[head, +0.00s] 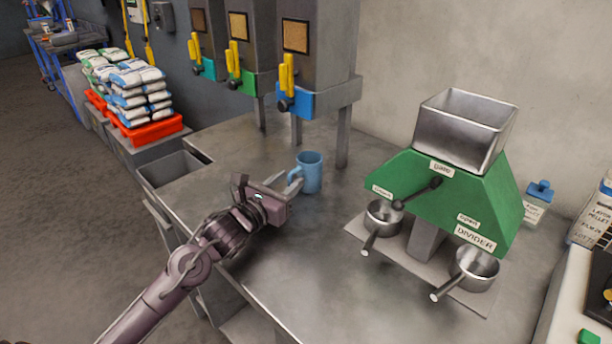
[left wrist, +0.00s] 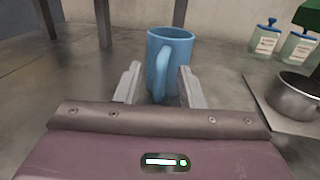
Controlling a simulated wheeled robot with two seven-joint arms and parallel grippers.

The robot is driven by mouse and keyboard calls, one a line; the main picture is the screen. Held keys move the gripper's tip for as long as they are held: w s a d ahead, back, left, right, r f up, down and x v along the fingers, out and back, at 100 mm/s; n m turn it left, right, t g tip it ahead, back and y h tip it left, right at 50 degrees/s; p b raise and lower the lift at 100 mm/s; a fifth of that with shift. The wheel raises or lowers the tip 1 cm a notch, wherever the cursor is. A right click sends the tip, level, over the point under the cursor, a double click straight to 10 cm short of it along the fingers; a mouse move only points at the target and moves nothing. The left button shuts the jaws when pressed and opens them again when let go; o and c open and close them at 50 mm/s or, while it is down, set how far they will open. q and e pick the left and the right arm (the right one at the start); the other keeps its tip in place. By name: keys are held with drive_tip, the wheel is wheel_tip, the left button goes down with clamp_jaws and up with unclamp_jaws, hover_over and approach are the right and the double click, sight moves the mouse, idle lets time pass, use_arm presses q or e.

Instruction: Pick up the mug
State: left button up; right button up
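A blue mug (head: 311,173) stands upright on the grey metal counter (head: 300,235), in front of the dispenser legs. Its handle points toward my left gripper (head: 290,183). In the left wrist view the mug (left wrist: 175,50) is straight ahead, and its handle (left wrist: 161,75) lies between the two open fingers of the left gripper (left wrist: 158,88). The fingers stand apart on either side of the handle, and I see no grip on it. Whether a finger touches the mug is not clear. My right gripper is not in view.
A green divider (head: 450,195) with a steel hopper and two metal pans stands to the right. Dispensers with yellow handles (head: 287,75) stand behind the mug. Sacks on red trays (head: 150,131) are at the back left. The counter's front middle is clear.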

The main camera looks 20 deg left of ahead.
use_arm(q)
clamp_jaws()
drive_tip(key=shift+r, duration=0.15)
